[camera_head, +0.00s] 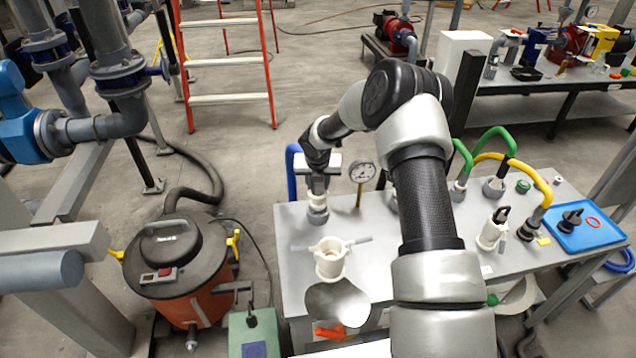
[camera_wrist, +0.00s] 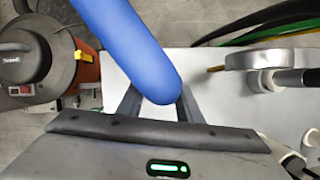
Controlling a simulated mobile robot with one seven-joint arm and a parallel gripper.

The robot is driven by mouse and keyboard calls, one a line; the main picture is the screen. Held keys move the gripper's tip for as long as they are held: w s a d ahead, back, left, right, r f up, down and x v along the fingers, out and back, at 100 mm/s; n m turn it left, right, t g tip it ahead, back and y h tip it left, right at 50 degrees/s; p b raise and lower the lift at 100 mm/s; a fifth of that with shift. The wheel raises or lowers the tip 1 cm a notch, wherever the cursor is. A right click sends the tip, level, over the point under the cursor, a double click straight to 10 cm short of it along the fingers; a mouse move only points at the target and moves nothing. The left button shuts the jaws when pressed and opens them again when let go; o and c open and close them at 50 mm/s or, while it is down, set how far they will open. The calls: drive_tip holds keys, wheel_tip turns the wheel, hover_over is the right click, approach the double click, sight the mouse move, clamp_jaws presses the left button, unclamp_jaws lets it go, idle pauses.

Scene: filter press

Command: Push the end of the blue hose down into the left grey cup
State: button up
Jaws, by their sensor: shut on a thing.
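The blue hose (camera_head: 291,168) rises behind the left end of the table in the head view. In the wrist view the blue hose (camera_wrist: 130,45) runs from the top left down between my two fingers. My gripper (camera_head: 318,186) is shut on it, with a finger on each side. The left grey cup (camera_head: 318,214) stands on the table directly below my gripper in the head view. My gripper hides the hose's end, so I cannot tell whether it touches the cup or is inside it.
A pressure gauge (camera_head: 361,172) stands just right of my gripper. A white filter housing (camera_head: 330,258) with side handles is in front. Green hoses (camera_head: 494,140) and a yellow hose (camera_head: 540,185) rise at the right. An orange vacuum drum (camera_head: 180,270) stands left of the table (camera_head: 296,222).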

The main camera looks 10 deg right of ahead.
sight(318, 196)
drive_tip(key=shift+f+b, duration=1.6)
drive_tip(key=shift+f, duration=1.15)
drive_tip(key=o, duration=1.4)
drive_tip(key=shift+c, duration=0.2)
drive_tip(key=shift+s, duration=0.1)
drive_tip(key=s+r+m+p, duration=0.15)
drive_tip(key=s+r, duration=0.25)
drive_tip(key=r, duration=0.5)
drive_tip(key=s+r+m+h, duration=0.1)
drive_tip(key=s+r+m, duration=0.3)
drive_tip(key=r, duration=0.5)
drive_tip(key=s+r+m+p, duration=0.1)
drive_tip(key=s+r, duration=0.4)
drive_tip(key=r, duration=0.4)
drive_tip(key=s+d+r+m+h+p, duration=0.1)
drive_tip(key=s+d+r+m, duration=0.2)
drive_tip(key=s+r+m, duration=0.7)
drive_tip(key=s+a+r+m+y+p, duration=0.1)
drive_tip(key=s+r+m, duration=0.1)
drive_tip(key=s+m, duration=0.6)
drive_tip(key=s+a+r+m+t+y+p, duration=0.1)
drive_tip(key=s+a+r+m, duration=0.1)
drive_tip(key=s+m, duration=0.7)
drive_tip(key=s+r, duration=0.1)
drive_tip(key=s, duration=0.1)
drive_tip(key=shift+s+r+y, duration=0.25)
drive_tip(key=shift+s+y, duration=0.15)
